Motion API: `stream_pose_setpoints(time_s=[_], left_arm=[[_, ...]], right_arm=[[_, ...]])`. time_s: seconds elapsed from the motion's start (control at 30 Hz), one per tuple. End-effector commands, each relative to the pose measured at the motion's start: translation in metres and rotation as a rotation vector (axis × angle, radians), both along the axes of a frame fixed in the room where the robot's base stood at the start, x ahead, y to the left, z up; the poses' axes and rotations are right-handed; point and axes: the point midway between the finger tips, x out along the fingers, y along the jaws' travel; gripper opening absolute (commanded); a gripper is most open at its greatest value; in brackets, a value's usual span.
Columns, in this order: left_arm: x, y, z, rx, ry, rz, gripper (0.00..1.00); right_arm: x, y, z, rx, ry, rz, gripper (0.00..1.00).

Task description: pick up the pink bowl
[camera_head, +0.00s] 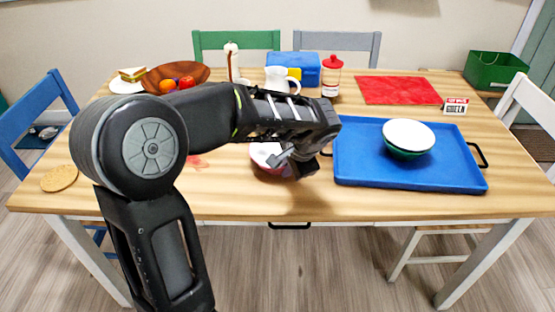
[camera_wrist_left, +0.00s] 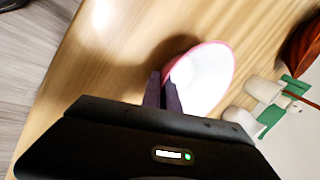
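The pink bowl (camera_head: 264,158), white inside with a pink rim, is near the front middle of the table, left of the blue tray. My left gripper (camera_head: 296,165) reaches down at its right side and hides part of it. In the left wrist view the bowl (camera_wrist_left: 205,78) is beyond the two fingers (camera_wrist_left: 162,88). The fingers are close together, with the rim between them, so the gripper looks shut on the rim. Whether the bowl's base touches the table cannot be told. My right gripper is not in view.
The blue tray (camera_head: 360,172) on the right holds a white-and-green bowl (camera_head: 408,139). A brown bowl of fruit (camera_head: 152,78), white jug (camera_head: 277,79), red-capped jar (camera_head: 331,76) and blue box (camera_head: 306,64) stand behind. A cork coaster (camera_head: 59,179) lies at left. The front right edge is clear.

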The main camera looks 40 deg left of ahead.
Motion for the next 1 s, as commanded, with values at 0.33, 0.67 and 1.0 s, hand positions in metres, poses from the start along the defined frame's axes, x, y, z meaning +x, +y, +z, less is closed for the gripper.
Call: stream_pose_setpoints(time_s=[0.33,0.67,1.0], left_arm=[[0.001,0.000,0.020,0.000,-0.005,0.001,0.00],[0.001,0.000,0.083,0.000,-0.005,0.001,0.00],[0.000,0.000,0.101,0.000,-0.001,0.000,0.00]], right_arm=[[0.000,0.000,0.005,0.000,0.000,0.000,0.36],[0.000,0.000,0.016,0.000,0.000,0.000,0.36],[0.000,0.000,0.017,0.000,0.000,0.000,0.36]])
